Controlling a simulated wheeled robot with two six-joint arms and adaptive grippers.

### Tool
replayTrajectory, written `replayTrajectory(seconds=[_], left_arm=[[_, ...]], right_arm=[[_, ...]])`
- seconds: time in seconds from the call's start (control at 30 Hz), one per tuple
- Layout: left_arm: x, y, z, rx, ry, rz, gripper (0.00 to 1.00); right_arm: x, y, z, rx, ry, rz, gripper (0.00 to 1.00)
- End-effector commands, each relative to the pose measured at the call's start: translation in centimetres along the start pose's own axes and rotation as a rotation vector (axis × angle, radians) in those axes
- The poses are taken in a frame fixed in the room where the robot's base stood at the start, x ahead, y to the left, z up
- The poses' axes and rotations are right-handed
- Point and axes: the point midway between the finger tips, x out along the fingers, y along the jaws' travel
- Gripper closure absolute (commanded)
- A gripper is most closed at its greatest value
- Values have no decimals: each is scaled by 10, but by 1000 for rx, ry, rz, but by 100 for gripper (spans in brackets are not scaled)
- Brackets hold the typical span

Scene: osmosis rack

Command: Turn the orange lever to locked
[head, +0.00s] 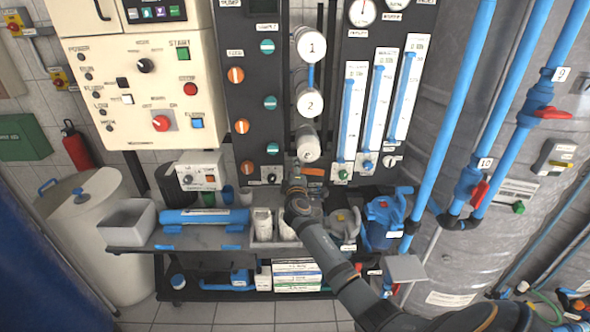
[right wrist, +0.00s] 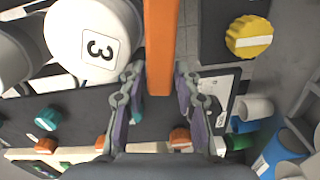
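The orange lever (head: 313,172) is a short bar on the dark rack panel, just below the white cylinder marked 3. In the head view it points to the right, roughly level. In the right wrist view the lever (right wrist: 160,45) runs down from the top edge, and its end lies between my fingers. My right gripper (head: 294,172) is at the lever's left part and hides some of it. In the right wrist view the fingertips of the right gripper (right wrist: 160,72) close in on both sides of the lever and look to be against it. My left gripper is not in view.
White cylinders 1 (head: 310,46), 2 (head: 309,103) and 3 (head: 307,148) stand above the lever. Several orange and teal knobs are to its left, and flow meters (head: 350,118) to its right. A bench (head: 150,258) with bins and blue parts lies below.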

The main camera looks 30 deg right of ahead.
Motion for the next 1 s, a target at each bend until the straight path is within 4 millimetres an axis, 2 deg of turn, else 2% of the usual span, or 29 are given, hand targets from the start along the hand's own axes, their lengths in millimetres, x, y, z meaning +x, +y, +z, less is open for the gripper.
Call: replayTrajectory(seconds=[0.1, 0.13, 0.3, 0.37, 0.73, 1.0], left_arm=[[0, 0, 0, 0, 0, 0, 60], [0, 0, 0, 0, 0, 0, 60], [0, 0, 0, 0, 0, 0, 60], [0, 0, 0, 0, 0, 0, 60], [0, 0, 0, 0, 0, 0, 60], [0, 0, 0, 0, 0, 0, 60]], right_arm=[[0, 0, 0, 0, 0, 0, 68], [0, 0, 0, 0, 0, 0, 71], [0, 0, 0, 0, 0, 0, 94], [0, 0, 0, 0, 0, 0, 100], [-1, -2, 0, -42, 0, -1, 100], [-1, -11, 1, -216, 0, -1, 100]])
